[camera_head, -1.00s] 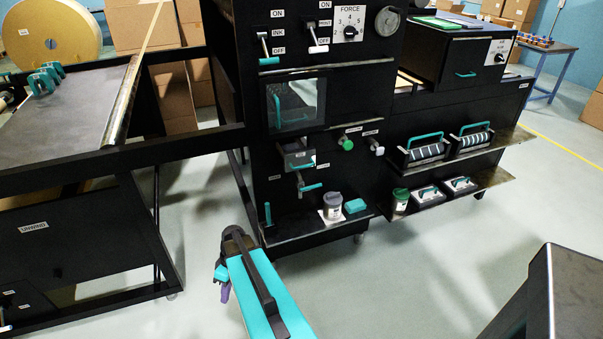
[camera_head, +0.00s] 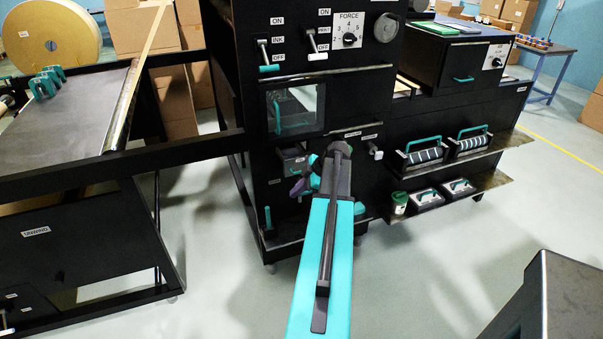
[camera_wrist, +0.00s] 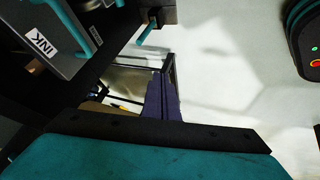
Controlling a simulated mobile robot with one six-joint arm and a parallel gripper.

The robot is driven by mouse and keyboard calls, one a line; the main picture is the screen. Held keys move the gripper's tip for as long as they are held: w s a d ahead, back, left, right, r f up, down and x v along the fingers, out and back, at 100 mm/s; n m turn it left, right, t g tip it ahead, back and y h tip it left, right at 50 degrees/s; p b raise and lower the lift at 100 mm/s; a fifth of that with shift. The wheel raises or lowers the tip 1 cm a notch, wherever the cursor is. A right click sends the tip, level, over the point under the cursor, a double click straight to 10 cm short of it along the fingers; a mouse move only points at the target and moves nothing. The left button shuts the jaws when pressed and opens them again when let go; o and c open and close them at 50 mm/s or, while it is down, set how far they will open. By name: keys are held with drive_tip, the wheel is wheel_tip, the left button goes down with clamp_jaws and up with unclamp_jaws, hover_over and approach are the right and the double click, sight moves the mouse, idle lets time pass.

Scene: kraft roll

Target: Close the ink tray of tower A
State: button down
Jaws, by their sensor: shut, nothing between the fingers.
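The ink tray (camera_head: 293,160) is on the front of the black tower (camera_head: 345,95), below its window. It appears to stand out from the tower. In the wrist view its grey front, labelled INK, (camera_wrist: 62,52) and teal handle (camera_wrist: 68,18) are at upper left. My gripper (camera_head: 299,188) is in front of the tower, just below and right of the tray in the head view. Its purple fingers (camera_wrist: 163,100) are shut and empty, apart from the tray front in the wrist view. My arm hides part of the tower front. No tower letter is readable.
A teal lever (camera_wrist: 150,27) projects near the tray. The tower's lower shelf (camera_head: 285,243) is below. A right-hand unit with shelves (camera_head: 475,180) holds rollers and pads. An unwind stand (camera_head: 60,115) is at left. Floor in front is clear.

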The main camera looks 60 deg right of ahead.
drive_tip(key=s+d+r+n+t+h, duration=0.1)
drive_tip(key=s+d+r, duration=0.4)
drive_tip(key=d+r, duration=0.2)
drive_tip(key=shift+s, duration=0.35)
drive_tip(key=w+d+f+p, duration=0.2)
drive_tip(key=w+f+p, duration=0.4)
drive_tip(key=w, duration=0.3)
drive_tip(key=shift+w+f, duration=0.3)
drive_tip(key=shift+f, duration=0.15)
drive_tip(key=shift+d, duration=0.1)
